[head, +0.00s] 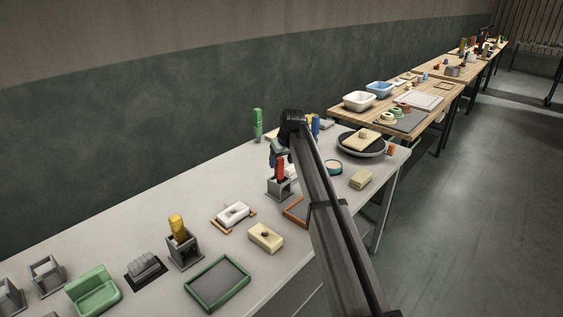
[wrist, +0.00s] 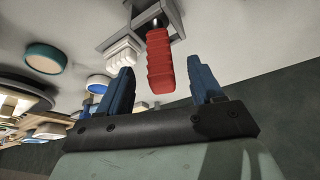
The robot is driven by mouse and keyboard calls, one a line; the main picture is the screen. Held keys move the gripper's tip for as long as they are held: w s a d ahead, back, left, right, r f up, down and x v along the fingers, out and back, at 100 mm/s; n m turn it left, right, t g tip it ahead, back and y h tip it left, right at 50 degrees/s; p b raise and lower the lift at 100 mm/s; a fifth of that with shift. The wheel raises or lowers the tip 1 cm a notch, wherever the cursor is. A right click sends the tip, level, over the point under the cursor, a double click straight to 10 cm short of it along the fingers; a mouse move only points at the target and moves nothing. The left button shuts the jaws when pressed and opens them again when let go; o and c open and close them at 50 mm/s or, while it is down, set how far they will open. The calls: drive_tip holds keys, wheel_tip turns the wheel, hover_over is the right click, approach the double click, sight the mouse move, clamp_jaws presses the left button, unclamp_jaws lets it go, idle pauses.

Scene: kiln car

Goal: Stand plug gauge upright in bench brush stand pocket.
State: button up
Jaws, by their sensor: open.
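A red-handled tool, which looks like the plug gauge (head: 280,169), stands roughly upright in a grey box-like stand (head: 279,188) in the head view. In the wrist view, the ribbed red handle (wrist: 160,62) points towards me. A short metal part shows between it and the grey stand (wrist: 112,38). How deep it sits is hidden. My gripper (head: 279,152) is above the handle. In the wrist view, its blue fingers (wrist: 158,72) are open, one on each side of the handle's near end, with gaps visible.
A white ribbed piece (wrist: 122,53) is beside the stand. A yellow-handled item (head: 177,226) stands in another grey stand (head: 187,256). A beige block (head: 265,237), a brown-rimmed tray (head: 297,211) and a dark round dish (head: 361,148) are nearby. A green upright item (head: 258,123) is behind.

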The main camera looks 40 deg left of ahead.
drive_tip(key=shift+v, duration=1.15)
drive_tip(key=shift+r, duration=0.1)
drive_tip(key=v, duration=1.3)
drive_tip(key=shift+d+r, duration=0.3)
drive_tip(key=shift+s+f, duration=0.1)
